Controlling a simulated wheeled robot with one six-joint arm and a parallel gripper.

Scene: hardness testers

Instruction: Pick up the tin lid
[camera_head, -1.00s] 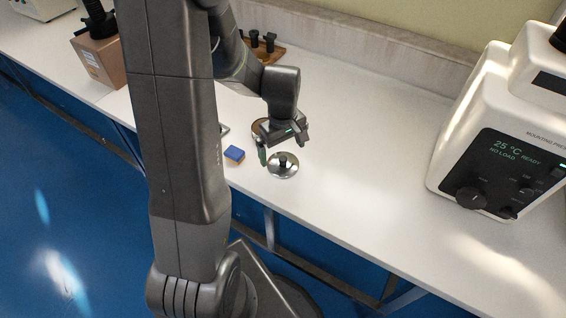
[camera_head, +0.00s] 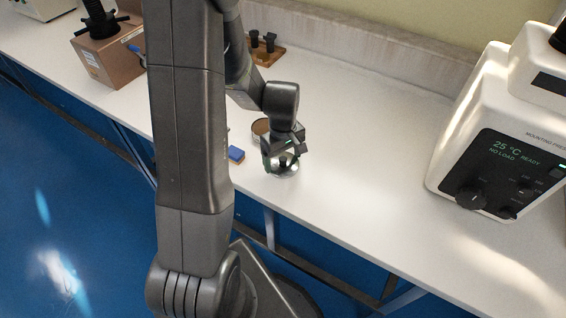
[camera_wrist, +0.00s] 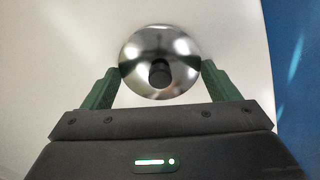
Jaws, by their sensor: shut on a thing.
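The tin lid (camera_head: 287,172) is a shiny round metal disc with a black knob, near the front edge of the white bench. In the wrist view the lid (camera_wrist: 160,42) lies between my two green fingers, its knob near the middle. My gripper (camera_head: 281,158) is over the lid in the head view and covers part of it. My gripper (camera_wrist: 160,72) is shut on the lid, with a finger at each side. I cannot tell whether the lid is off the bench. An open round tin (camera_head: 260,127) stands just behind my gripper, partly hidden.
A blue-topped block (camera_head: 236,154) lies left of the lid. A wooden stand with black pieces (camera_head: 268,52) is at the back. A white machine (camera_head: 500,150) stands at right. A brown box (camera_head: 112,62) is at left. The bench between lid and machine is clear.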

